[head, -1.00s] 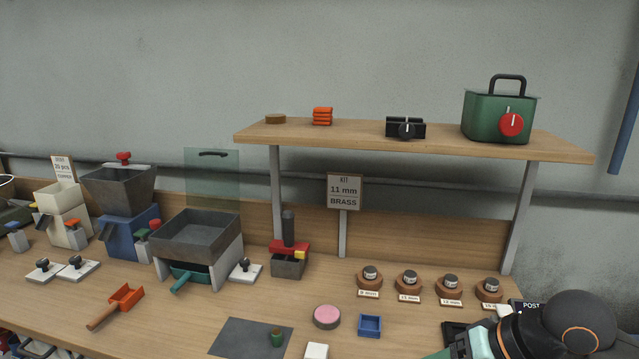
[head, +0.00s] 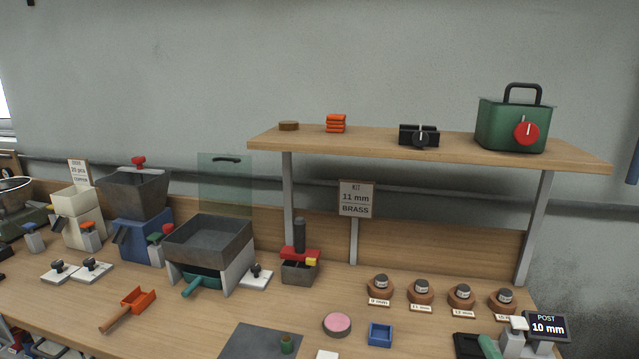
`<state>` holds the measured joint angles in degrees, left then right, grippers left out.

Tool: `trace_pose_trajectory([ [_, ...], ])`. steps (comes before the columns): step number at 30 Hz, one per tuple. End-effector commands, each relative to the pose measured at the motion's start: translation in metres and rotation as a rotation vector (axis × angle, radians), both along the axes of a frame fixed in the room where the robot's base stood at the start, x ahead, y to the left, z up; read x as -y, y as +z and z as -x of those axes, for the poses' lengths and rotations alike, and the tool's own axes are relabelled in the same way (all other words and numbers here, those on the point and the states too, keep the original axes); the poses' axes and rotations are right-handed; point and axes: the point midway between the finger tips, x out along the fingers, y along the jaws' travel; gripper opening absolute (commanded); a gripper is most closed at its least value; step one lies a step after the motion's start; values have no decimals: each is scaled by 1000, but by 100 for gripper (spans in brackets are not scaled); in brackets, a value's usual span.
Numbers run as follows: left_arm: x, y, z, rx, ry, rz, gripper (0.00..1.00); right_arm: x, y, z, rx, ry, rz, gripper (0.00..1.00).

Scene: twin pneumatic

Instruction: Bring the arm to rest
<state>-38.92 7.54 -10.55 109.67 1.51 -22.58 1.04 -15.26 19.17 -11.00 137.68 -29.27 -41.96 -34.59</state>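Neither of my grippers shows in the head view now, and no part of my arms is in the picture. The workbench (head: 210,325) lies below with its tools standing on it. At the lower right, a small device with a teal handle (head: 489,347) stands beside a dark display (head: 547,326) that reads "POST 10 mm". The teal handle is partly cut off by the bottom edge.
A raised shelf (head: 380,148) holds a green box (head: 512,125) and small items. Below it stand several brown holders (head: 421,290), a pink disc (head: 338,323) and a blue tray (head: 380,335). Hoppers (head: 135,190) stand at left. An orange scoop (head: 138,300) lies in front.

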Motion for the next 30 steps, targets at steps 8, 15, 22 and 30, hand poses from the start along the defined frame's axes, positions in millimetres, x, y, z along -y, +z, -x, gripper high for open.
trace_pose_trajectory([
  [8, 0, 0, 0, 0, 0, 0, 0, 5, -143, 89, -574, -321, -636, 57],
  [15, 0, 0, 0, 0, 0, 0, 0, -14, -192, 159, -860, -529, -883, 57],
  [22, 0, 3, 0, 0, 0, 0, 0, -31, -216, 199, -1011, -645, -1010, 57],
  [30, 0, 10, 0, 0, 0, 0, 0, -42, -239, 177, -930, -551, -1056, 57],
])
